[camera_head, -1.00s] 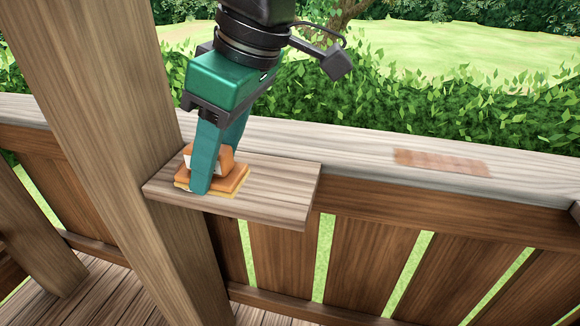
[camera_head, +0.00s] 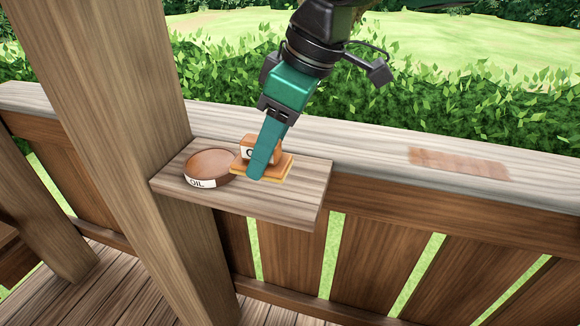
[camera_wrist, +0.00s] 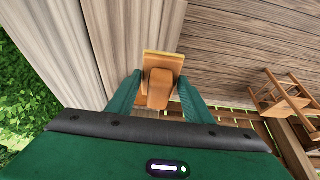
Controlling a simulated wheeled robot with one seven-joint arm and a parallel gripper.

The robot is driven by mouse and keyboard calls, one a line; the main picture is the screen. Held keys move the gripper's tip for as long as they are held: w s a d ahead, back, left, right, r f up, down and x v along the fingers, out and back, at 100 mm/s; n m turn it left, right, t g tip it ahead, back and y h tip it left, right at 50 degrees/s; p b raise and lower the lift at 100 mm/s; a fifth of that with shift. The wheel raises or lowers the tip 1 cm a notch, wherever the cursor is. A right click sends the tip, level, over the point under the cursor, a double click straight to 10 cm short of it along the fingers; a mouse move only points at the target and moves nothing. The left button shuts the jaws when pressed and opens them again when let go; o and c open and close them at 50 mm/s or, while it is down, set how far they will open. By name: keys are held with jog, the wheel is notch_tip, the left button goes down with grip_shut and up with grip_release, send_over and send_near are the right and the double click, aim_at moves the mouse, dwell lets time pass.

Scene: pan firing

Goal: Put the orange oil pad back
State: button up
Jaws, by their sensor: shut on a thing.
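The orange oil pad (camera_head: 283,163) has an orange block handle with a white label, an orange plate and a pale yellow underside. My teal gripper (camera_head: 262,168) is shut on its handle. The pad is at or just above the small wooden shelf (camera_head: 300,207), right of a round brown dish marked OIL (camera_head: 210,164). I cannot tell whether its underside touches the shelf. In the wrist view the pad (camera_wrist: 163,62) sits between my two fingers (camera_wrist: 160,80), its plate reaching past the fingertips.
A thick wooden post (camera_head: 110,110) stands just left of the shelf. A wooden railing (camera_head: 370,160) runs behind it, with a reddish-brown oiled patch (camera_head: 460,163) on its top. The shelf's right end is bare. A hedge lies beyond.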

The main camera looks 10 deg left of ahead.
jog(key=w+f, duration=0.1)
jog(key=w+d+f, duration=0.2)
jog(key=w, duration=0.1)
jog(key=shift+w+d, duration=0.1)
jog(key=shift+f, duration=1.7)
jog(key=shift+f, duration=0.15)
jog(key=o, duration=1)
jog(key=v, duration=1)
jog(key=shift+d+r, duration=0.15)
jog(key=shift+r, duration=0.15)
jog(key=shift+d, duration=0.1)
